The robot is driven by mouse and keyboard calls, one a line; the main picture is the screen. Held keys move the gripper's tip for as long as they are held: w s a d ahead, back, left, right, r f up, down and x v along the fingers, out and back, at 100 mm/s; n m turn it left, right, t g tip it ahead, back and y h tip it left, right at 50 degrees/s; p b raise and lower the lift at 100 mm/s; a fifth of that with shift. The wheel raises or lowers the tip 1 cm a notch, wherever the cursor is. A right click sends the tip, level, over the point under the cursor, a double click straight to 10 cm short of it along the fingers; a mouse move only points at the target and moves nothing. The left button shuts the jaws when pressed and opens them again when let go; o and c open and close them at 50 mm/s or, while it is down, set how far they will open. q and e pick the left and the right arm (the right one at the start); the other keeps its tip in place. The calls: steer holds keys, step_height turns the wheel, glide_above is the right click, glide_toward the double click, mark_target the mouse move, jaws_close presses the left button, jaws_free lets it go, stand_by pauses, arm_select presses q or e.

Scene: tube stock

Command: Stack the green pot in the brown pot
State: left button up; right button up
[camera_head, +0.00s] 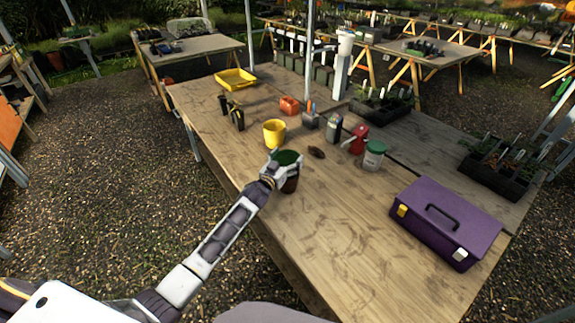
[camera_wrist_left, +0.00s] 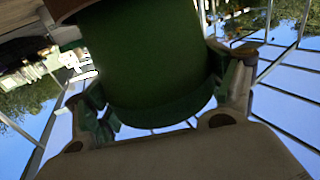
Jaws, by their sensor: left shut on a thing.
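The green pot (camera_head: 289,157) is upright at the table's near left side, and my left gripper (camera_head: 284,163) is shut on it. In the left wrist view the green pot (camera_wrist_left: 155,65) fills the space between the two fingers (camera_wrist_left: 165,110). The brown pot (camera_head: 290,185) shows directly below the green pot, partly hidden by the gripper. A brown edge (camera_wrist_left: 68,8) shows against the green pot's far end in the left wrist view. I cannot tell how deep the green pot sits in the brown one. My right gripper is not in view.
A yellow pot (camera_head: 274,132) stands just behind. A dark oval object (camera_head: 316,152), a green-lidded jar (camera_head: 374,156) and a red can (camera_head: 357,139) are to the right. A purple toolbox (camera_head: 447,222) is at the right front. The wooden table's (camera_head: 340,230) front middle is clear.

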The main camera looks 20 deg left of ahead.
mark_target(292, 159)
arm_select(q)
steer(key=shift+f, duration=1.45)
steer(key=shift+f, duration=0.35)
steer(key=o, duration=0.9)
steer(key=shift+r, duration=0.15)
steer(key=shift+s+r, duration=0.1)
steer(key=shift+r, duration=0.15)
steer(key=v, duration=1.1)
steer(key=shift+s, duration=0.4)
steer(key=shift+f, duration=0.1)
